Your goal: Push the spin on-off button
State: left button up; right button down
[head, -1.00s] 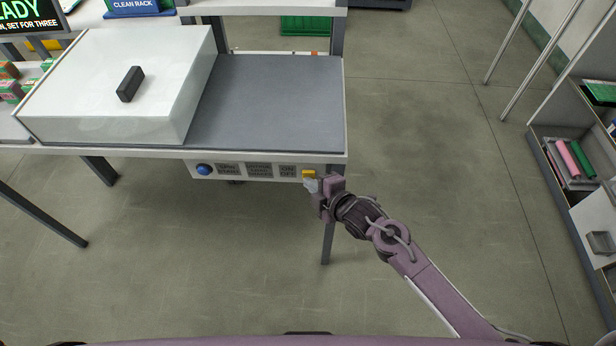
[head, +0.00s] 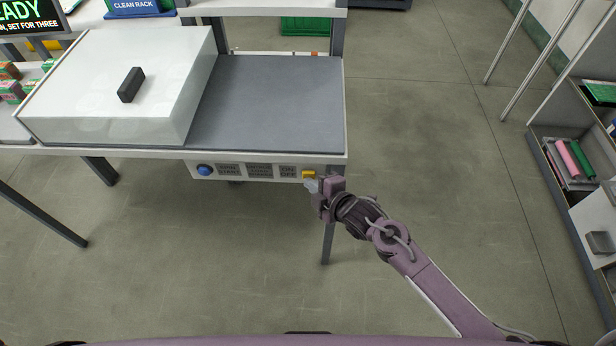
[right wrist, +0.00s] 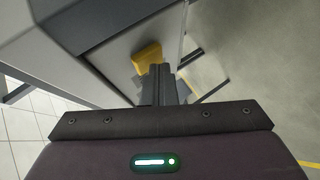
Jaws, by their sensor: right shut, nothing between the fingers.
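A white control panel (head: 262,177) hangs under the bench's front edge. A round blue button (head: 205,170) sits at its left, beside a label reading "SPIN START". A yellow button (head: 308,174) sits at the right end, beside the "ON OFF" label (head: 288,171). My right gripper (head: 312,186) is shut and empty, its fingertips just at the yellow button's lower edge. In the right wrist view the yellow button (right wrist: 147,57) shows just beyond the closed fingers (right wrist: 158,75); I cannot tell whether they touch. My left gripper is not in view.
The bench top (head: 270,105) carries a large white box with a dark handle (head: 131,85). A bench leg (head: 328,240) stands behind my right gripper. A shelf unit (head: 570,165) with pink and green items stands at the right. The floor between is clear.

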jog(key=s+p, duration=0.3)
jog(key=s, duration=0.3)
dwell(0.3)
jog(key=shift+a+f, duration=0.1)
jog(key=s+d+f+m+g+h, duration=0.1)
jog(key=s+d+f+m+h, duration=0.15)
jog(key=d+f, duration=0.35)
jog(key=s+d+f+m+g+h, duration=0.1)
jog(key=s+d+f+m, duration=0.25)
jog(key=f, duration=0.55)
jog(key=s+d+f+m+g+h, duration=0.1)
jog(key=s+d+f+m+h, duration=0.1)
jog(key=s+d+f+m, duration=0.4)
jog(key=s+d+f+m+g, duration=0.2)
jog(key=s+f, duration=0.2)
jog(key=s, duration=0.4)
jog(key=s+d+f+m+g+h, duration=0.1)
jog(key=s+d+f+m+g, duration=0.1)
jog(key=s+f, duration=0.3)
jog(key=s+d+f+m+g+h, duration=0.1)
jog(key=s+f, duration=0.4)
jog(key=s, duration=0.7)
jog(key=shift+d+m+g, duration=0.7)
jog(key=shift+d+m, duration=0.1)
jog(key=shift+m, duration=0.4)
